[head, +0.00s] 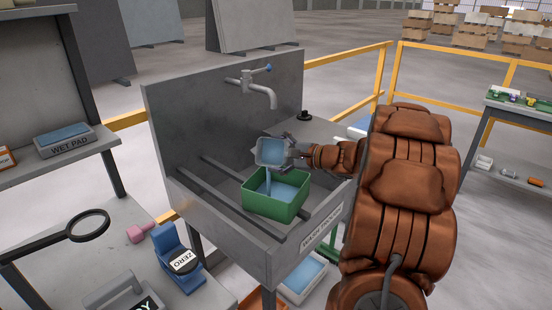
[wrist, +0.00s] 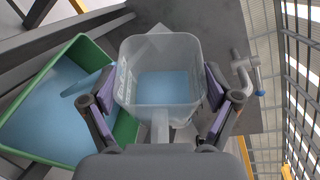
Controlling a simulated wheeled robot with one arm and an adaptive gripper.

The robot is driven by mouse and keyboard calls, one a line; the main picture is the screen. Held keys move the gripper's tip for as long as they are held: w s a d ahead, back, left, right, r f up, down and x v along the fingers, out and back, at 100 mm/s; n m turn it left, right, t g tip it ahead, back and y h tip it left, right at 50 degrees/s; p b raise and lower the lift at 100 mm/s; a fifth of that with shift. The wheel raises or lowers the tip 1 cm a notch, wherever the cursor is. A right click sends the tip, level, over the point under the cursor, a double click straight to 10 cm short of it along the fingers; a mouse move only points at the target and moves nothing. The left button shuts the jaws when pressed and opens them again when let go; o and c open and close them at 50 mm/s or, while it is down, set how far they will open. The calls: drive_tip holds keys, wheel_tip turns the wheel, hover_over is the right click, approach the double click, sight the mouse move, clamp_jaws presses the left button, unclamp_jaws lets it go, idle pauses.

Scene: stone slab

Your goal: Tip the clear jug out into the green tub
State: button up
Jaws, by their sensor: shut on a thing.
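My gripper (head: 293,153) is shut on the clear jug (head: 270,152), its fingers on both sides of the jug in the wrist view (wrist: 160,107). The jug (wrist: 160,53) is held tilted above the green tub (head: 274,210), and blue liquid still shows inside it. A stream of blue liquid (head: 268,182) runs from the jug down into the tub. The tub stands in the grey sink and holds a pool of blue liquid. In the wrist view the tub (wrist: 84,50) is at the left.
The sink (head: 170,130) has a tall back wall with a tap (head: 262,90) above the basin. Dark rails (head: 228,200) cross the basin under the tub. A white tray of blue liquid (head: 303,280) sits below the sink front. A bench with a magnifier (head: 88,224) is at left.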

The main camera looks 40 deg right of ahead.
drive_tip(key=shift+s+a+r+n+t+b, duration=0.2)
drive_tip(key=shift+n+b, duration=0.35)
drive_tip(key=shift+b, duration=1.6)
drive_tip(key=shift+s+a+f+n+t+b, duration=0.2)
drive_tip(key=shift+n+b, duration=0.4)
drive_tip(key=shift+b, duration=1.6)
drive_tip(key=shift+s+a+r+n+t+b, duration=0.15)
drive_tip(key=shift+n+t+b, duration=0.3)
drive_tip(key=shift+b, duration=1.7)
drive_tip(key=shift+s+a+n+t+b, duration=0.2)
drive_tip(key=shift+n+b, duration=0.55)
drive_tip(key=shift+b, duration=1.6)
drive_tip(key=shift+s+a+n+t+b, duration=0.2)
drive_tip(key=shift+n+b, duration=0.55)
drive_tip(key=shift+b, duration=1.6)
drive_tip(key=shift+a+n+t+y+b, duration=0.1)
drive_tip(key=shift+n+t+y+b, duration=0.4)
drive_tip(key=shift+b, duration=1.35)
